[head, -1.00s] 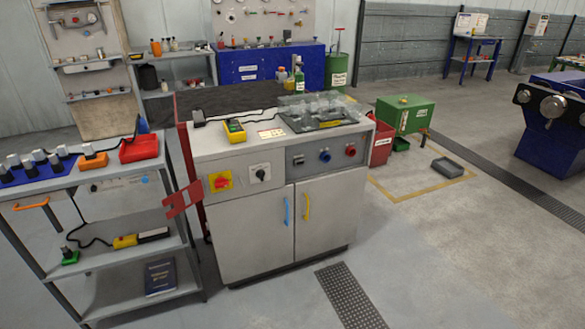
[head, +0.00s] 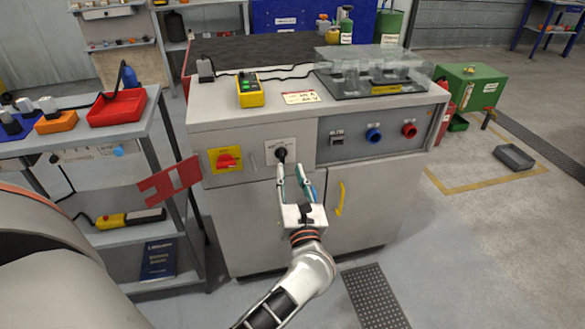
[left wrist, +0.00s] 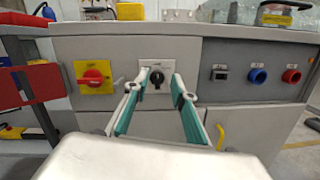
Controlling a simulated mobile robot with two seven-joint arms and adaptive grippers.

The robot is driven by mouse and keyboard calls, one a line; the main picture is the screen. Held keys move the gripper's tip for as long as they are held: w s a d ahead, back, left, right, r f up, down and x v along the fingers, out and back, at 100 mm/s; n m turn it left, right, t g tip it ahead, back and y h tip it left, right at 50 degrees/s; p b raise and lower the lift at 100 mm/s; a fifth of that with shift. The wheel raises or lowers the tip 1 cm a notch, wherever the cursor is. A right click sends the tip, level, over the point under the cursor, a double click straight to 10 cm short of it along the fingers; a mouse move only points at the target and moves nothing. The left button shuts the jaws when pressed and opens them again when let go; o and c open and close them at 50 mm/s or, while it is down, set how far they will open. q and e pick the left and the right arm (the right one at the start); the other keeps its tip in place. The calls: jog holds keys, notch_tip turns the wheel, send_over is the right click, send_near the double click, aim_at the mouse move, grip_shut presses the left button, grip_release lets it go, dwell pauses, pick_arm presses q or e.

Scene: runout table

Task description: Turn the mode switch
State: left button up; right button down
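The mode switch (head: 281,154) is a black rotary knob on a pale square plate on the front of the grey cabinet (head: 265,225). In the left wrist view the knob (left wrist: 157,77) shows between and beyond the fingertips. My left gripper (head: 292,176) is in front of the cabinet, just below the knob in the head view. Its two fingers with green pads are spread apart; it also shows in the left wrist view (left wrist: 155,88). Nothing is held. Whether the fingertips touch the plate cannot be told. My right gripper is not in view.
A red rotary switch on a yellow plate (head: 227,160) is left of the mode switch. Blue (head: 374,135) and red (head: 410,130) buttons are to its right. A red bracket (head: 170,183) juts out at the cabinet's left. A shelf cart (head: 110,170) stands beside it.

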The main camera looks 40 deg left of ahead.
aim_at(283, 158)
pick_arm(q)
jog(key=shift+w+a+f+n+g+b, duration=0.15)
jog(key=shift+w+a+f+n+g, duration=0.3)
jog(key=shift+w+a, duration=0.6)
jog(key=shift+w+a+f+n+g+b, duration=0.2)
jog(key=shift+w+a+f+n, duration=0.25)
jog(key=shift+w+a+n, duration=0.45)
jog(key=shift+w+a+f+n+g+b, duration=0.1)
jog(key=shift+w+a+f+n+g, duration=0.3)
jog(key=shift+w+a, duration=0.8)
jog(key=shift+s+a, duration=0.15)
grip_shut()
